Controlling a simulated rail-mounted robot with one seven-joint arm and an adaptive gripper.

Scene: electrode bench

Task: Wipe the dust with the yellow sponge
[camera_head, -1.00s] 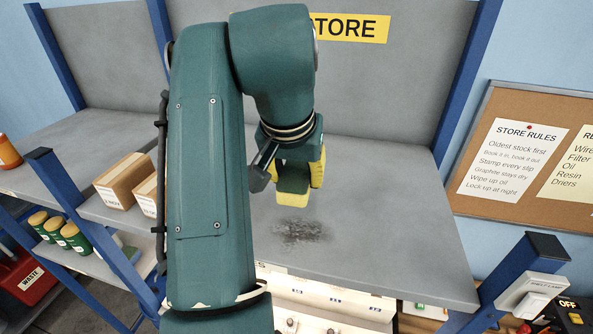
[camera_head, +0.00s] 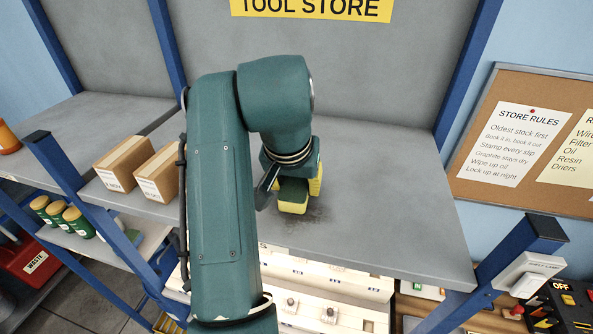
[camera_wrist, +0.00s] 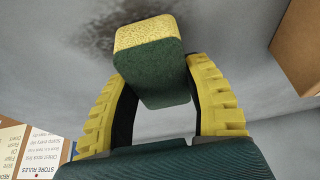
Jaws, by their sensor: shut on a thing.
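The sponge (camera_head: 292,208), yellow with a dark green side, is held in my gripper (camera_head: 298,186) above the grey bench top (camera_head: 390,205). In the wrist view the sponge (camera_wrist: 150,45) sits between the two yellow ribbed fingers of my gripper (camera_wrist: 160,85), its yellow face pointing outward. In the wrist view the dust (camera_wrist: 95,28) lies beyond the sponge's end. The sponge is at or very near the surface; contact is not clear.
Two cardboard boxes (camera_head: 140,165) stand on the bench left of my arm. A blue post (camera_head: 515,260) with a switch box rises at the front right. Lit equipment (camera_head: 325,285) sits on the shelf below. The bench right of the dust is clear.

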